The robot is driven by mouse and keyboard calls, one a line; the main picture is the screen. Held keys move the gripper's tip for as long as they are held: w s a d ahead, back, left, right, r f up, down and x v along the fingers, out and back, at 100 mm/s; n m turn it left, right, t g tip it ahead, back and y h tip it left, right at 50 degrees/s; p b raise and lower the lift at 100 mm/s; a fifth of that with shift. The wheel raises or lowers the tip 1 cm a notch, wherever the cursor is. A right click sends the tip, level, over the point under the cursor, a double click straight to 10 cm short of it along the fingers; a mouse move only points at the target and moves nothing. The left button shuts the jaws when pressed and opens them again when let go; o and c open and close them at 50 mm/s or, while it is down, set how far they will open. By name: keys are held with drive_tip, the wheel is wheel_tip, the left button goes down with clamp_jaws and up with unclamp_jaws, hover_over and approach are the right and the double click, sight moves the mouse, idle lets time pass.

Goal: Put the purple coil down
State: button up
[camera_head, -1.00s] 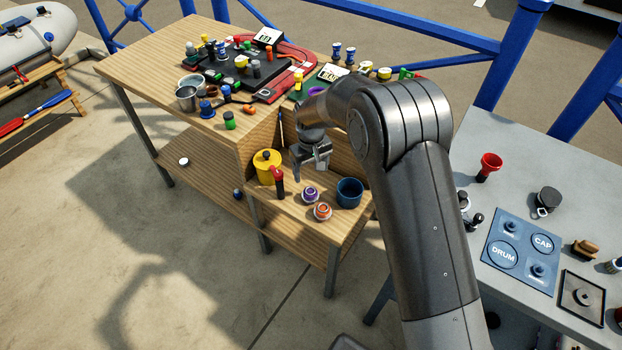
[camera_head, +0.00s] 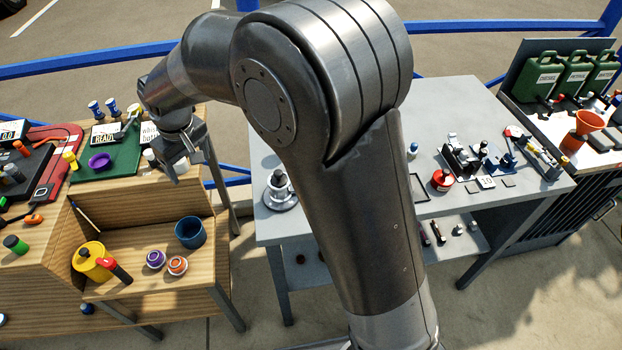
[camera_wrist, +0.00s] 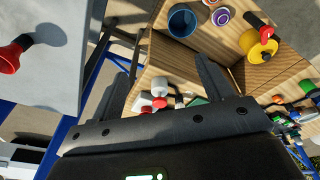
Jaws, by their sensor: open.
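The purple coil (camera_head: 155,259), purple and white, rests on the lower wooden shelf (camera_head: 190,276) beside an orange and white coil (camera_head: 177,265). The purple coil also shows near the top of the wrist view (camera_wrist: 221,17). My gripper (camera_head: 172,165) is raised above and behind the coils, near the back of the wooden bench. In the wrist view my gripper (camera_wrist: 168,65) has its fingers wide apart with nothing between them.
A dark blue cup (camera_head: 190,232), a yellow pot (camera_head: 92,261) and a red-handled tool (camera_head: 117,270) stand near the coils. A purple ring (camera_head: 99,161) lies on a green board behind. A grey table (camera_head: 450,110) stands to the right.

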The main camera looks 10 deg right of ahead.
drive_tip(key=s+d+r+m+t, duration=0.1)
drive_tip(key=s+d+r, duration=0.25)
drive_tip(key=d, duration=0.35)
drive_tip(key=s+d+r+m, duration=0.2)
drive_tip(key=d+r, duration=0.2)
drive_tip(key=d, duration=0.2)
drive_tip(key=s+d+r+m+t, duration=0.1)
drive_tip(key=s+d+r, duration=0.1)
drive_tip(key=d+r, duration=0.35)
drive_tip(key=s+d+f+m+t+h, duration=0.1)
drive_tip(key=s+d+m, duration=0.3)
drive_tip(key=s+d, duration=0.9)
drive_tip(key=shift+s+f+t, duration=0.3)
drive_tip(key=shift+s+t, duration=0.05)
drive_tip(key=shift+t, duration=0.15)
drive_tip(key=shift+s+d+f, duration=0.1)
drive_tip(key=shift+s+d, duration=0.15)
drive_tip(key=shift+s, duration=0.05)
drive_tip(key=shift+c, duration=0.2)
drive_tip(key=shift+s+d+f+m, duration=0.1)
drive_tip(key=shift+s+m, duration=0.1)
drive_tip(key=shift+m, duration=0.1)
drive_tip(key=c, duration=0.3)
